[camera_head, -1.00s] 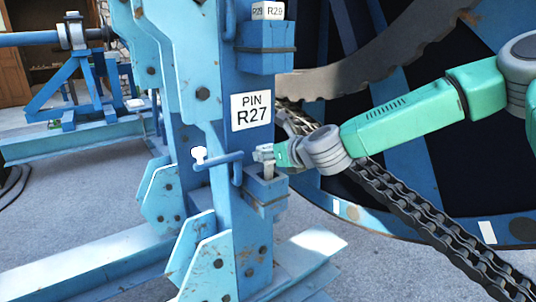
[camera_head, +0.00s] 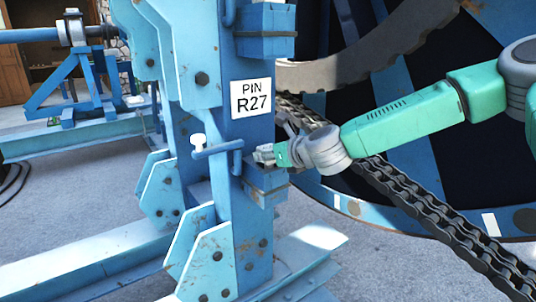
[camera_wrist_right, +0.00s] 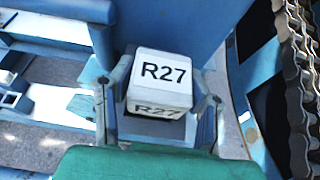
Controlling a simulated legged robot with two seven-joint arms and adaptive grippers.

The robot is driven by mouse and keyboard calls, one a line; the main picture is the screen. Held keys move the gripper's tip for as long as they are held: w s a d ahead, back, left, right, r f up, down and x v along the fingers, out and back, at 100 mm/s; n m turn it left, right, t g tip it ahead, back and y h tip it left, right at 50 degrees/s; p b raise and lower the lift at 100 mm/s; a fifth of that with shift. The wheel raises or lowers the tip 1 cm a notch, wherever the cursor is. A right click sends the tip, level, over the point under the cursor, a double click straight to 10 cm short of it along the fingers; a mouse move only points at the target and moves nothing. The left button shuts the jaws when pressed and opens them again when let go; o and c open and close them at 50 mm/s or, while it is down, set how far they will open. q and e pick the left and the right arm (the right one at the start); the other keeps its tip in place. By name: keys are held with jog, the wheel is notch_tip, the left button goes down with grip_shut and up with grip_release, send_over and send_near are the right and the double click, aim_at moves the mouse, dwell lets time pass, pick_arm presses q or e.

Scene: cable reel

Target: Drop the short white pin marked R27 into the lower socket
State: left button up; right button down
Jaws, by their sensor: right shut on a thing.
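The short white pin (camera_wrist_right: 161,80), marked R27 on its top and front, sits between the two fingers of my right gripper (camera_wrist_right: 160,108) in the wrist view. In the head view the right gripper (camera_head: 264,155) is close above the lower socket (camera_head: 266,190), a blue box on the post under the PIN R27 sign (camera_head: 251,99). The pin is mostly hidden by the fingers there. Blue metal shows right below the pin in the wrist view. I cannot tell how far its lower end is inside the socket. My left gripper is not in view.
An upper blue socket box (camera_head: 266,45) is on the same post. A blue handle (camera_head: 218,149) with a white knob (camera_head: 198,140) juts out left of the gripper. A heavy chain (camera_head: 415,205) and the large reel are behind and right of my arm.

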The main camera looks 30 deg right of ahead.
jog(key=shift+r, duration=0.1)
dwell(0.7)
jog(key=shift+b, duration=0.3)
jog(key=shift+f+b, duration=0.45)
jog(key=shift+f, duration=0.1)
jog(key=shift+s, duration=0.1)
jog(key=shift+s+a+f, duration=0.1)
jog(key=shift+a+f, duration=0.05)
jog(key=shift+a, duration=0.05)
jog(key=c, duration=0.8)
grip_release()
jog(key=shift+o, duration=0.2)
